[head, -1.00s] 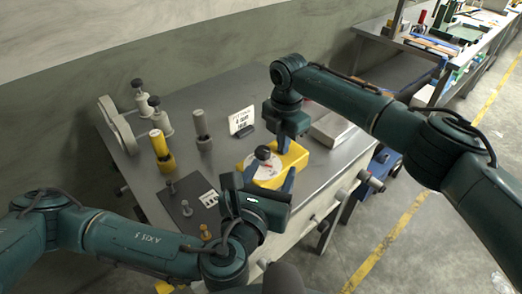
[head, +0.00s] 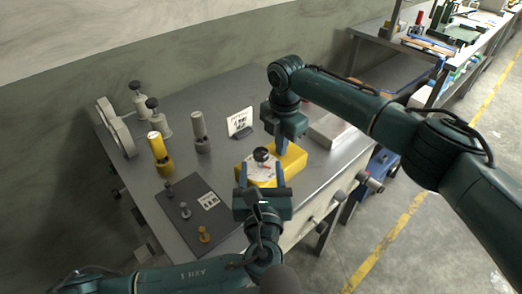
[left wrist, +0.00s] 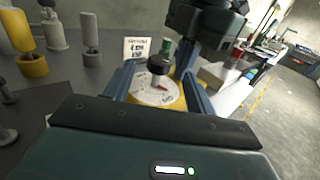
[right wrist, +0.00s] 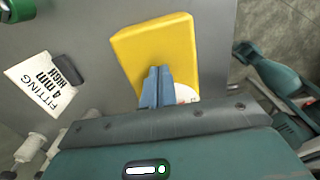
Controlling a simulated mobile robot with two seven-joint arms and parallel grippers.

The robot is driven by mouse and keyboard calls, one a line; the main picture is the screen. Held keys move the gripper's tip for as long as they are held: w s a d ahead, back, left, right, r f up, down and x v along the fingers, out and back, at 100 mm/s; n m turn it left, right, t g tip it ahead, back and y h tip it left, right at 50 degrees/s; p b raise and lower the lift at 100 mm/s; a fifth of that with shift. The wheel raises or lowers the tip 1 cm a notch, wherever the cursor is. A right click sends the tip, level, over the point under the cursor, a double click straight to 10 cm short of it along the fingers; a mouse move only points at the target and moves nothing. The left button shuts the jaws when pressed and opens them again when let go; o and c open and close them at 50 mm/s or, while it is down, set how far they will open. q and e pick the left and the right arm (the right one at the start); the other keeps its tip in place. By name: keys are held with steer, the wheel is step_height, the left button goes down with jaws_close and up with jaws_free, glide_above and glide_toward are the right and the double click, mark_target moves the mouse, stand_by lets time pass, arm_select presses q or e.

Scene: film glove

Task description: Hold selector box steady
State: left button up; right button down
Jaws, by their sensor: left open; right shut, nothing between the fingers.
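The selector box is a yellow block (head: 293,158) with a round white dial and a black knob (head: 261,155) on top, near the front of the metal table. In the right wrist view its yellow top (right wrist: 155,48) is plain beside the dial. My left gripper (head: 262,174) is open, its fingers on either side of the dial end of the box; the left wrist view (left wrist: 158,84) shows the dial between them. I cannot tell whether the fingers touch the box. My right gripper (head: 281,146) is shut and empty, fingertips together over the box's top (right wrist: 158,75).
A sign card (head: 239,121) stands behind the box. Yellow (head: 157,146) and grey (head: 199,127) handled tools stand to the left. A dark mat (head: 190,225) with several small pegs lies at the front left. A light block (head: 328,128) lies at the right.

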mark_target(261, 158)
arm_select(q)
steer(key=w, duration=0.6)
steer(key=shift+w+a, duration=0.15)
steer(key=shift+a, duration=0.1)
steer(key=c, duration=1)
steer(key=shift+o, duration=0.2)
steer(key=shift+f, duration=0.1)
